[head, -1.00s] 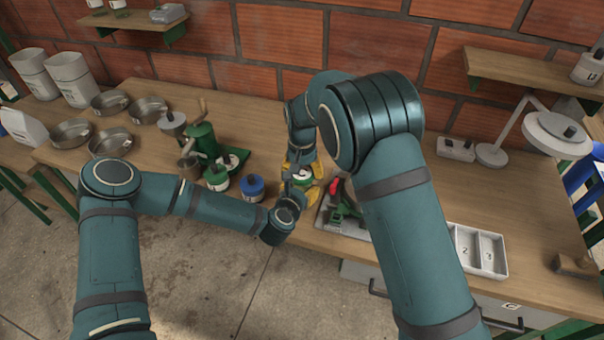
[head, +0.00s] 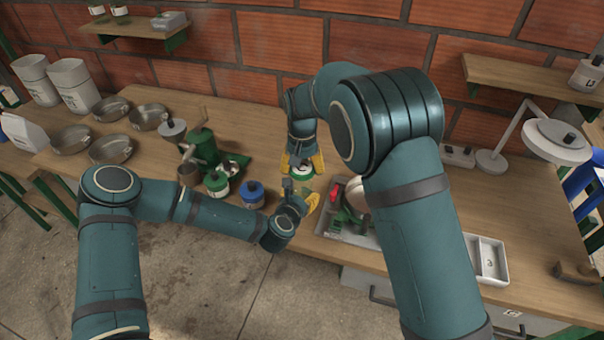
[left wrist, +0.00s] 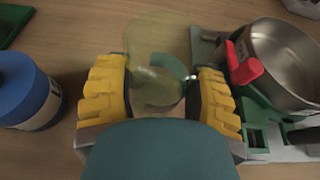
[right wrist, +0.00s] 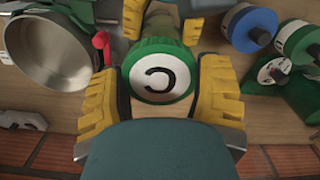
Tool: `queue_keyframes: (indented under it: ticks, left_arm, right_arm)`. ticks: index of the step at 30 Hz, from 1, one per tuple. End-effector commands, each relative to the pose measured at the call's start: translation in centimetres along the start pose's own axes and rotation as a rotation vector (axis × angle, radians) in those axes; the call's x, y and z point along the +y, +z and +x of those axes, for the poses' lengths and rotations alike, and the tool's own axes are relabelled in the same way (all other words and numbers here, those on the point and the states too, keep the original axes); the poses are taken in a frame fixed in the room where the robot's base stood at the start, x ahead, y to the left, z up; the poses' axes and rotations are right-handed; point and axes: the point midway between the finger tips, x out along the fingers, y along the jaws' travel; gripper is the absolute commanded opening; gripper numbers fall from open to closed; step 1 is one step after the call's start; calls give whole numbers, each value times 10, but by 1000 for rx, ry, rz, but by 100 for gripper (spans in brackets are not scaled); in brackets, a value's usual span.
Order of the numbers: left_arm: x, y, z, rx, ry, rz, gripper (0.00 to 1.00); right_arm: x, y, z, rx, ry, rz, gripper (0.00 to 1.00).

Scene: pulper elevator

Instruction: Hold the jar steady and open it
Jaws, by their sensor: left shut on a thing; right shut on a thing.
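The jar (left wrist: 152,58) is clear, see-through glass. In the left wrist view it stands between the yellow fingers of my left gripper (left wrist: 165,95), which is shut on it. In the head view the lid (head: 301,172) shows small under my right gripper (head: 302,164), and my left gripper (head: 301,195) is just below. The glass is mostly hidden there. I cannot tell whether the lid still touches the jar.
A blue-lidded jar (head: 252,195) and a green-lidded jar (head: 217,186) stand left of my grippers, near a green hand-cranked machine (head: 205,150). A tray (head: 340,230) with a green device and a steel pan (right wrist: 60,45) is close on the right. Bare bench lies behind.

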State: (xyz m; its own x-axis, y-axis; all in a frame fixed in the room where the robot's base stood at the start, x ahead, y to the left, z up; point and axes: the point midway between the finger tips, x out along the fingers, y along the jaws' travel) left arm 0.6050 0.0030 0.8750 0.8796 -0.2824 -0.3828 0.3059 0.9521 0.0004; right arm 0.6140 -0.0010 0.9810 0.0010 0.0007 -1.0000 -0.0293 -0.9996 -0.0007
Motion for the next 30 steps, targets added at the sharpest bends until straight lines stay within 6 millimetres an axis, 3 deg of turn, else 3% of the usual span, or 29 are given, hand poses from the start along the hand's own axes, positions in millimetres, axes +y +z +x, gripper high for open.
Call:
queue_keyframes:
  ticks: [7, 8, 10, 23, 30]
  left_arm:
    - [0, 0, 0, 0, 0, 0, 0]
    - [0, 0, 0, 0, 0, 0, 67]
    - [0, 0, 0, 0, 0, 0, 89]
    - [0, 0, -6, 0, 0, -1, 89]
    - [0, 0, -47, 1, -1, 0, 89]
  right_arm:
    - [0, 0, -4, 0, 0, 0, 23]
    - [0, 0, -4, -1, 0, 0, 23]
    - [0, 0, -4, -1, 0, 0, 23]
    - [0, 0, -3, -1, 0, 0, 23]
    - [0, 0, -3, -1, 0, 0, 23]
